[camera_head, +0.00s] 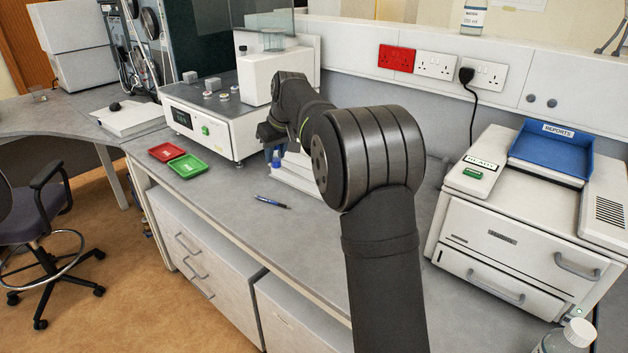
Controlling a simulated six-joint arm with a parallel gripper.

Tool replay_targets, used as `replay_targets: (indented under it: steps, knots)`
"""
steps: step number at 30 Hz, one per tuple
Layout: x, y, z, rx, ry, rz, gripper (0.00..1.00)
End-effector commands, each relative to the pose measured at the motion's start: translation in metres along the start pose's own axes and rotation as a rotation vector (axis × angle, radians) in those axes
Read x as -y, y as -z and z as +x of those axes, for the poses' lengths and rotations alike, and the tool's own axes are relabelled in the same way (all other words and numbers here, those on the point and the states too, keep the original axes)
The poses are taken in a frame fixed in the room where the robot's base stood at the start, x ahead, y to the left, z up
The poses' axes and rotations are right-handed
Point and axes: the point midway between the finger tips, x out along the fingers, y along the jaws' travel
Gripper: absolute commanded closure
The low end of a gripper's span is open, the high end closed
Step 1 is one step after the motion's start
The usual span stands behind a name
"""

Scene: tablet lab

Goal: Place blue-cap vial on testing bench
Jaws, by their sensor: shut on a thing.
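My arm reaches across the bench from the front, and its wrist hides part of the scene. My gripper (272,146) is small and dark in this view, pointing down beside the white and grey instrument. It is shut on the blue-cap vial (276,157), of which only a small blue and pale part shows just below the fingers. I cannot tell whether the vial touches the bench surface. The testing bench (240,212) is a long grey worktop above white drawers.
A red tray (165,152) and a green tray (187,167) lie left of the gripper. A blue pen (271,202) lies in front. White stepped blocks (293,178) stand right of the vial. A printer (520,235) with a blue reports tray (553,150) is at right.

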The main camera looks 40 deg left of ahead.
Motion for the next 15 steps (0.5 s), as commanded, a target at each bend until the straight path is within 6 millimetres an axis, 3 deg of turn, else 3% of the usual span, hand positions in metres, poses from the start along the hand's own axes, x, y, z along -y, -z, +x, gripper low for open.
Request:
replay_targets:
  steps: [3,7,11,15]
  knots:
    - [0.000,-0.017,0.038,0.006,0.003,0.001,0.96]
    - [0.000,-0.025,0.060,0.003,0.002,0.001,0.96]
    - [0.008,-0.023,0.075,0.002,0.002,-0.002,0.96]
    - [0.029,-0.012,0.099,0.003,0.002,-0.005,0.96]
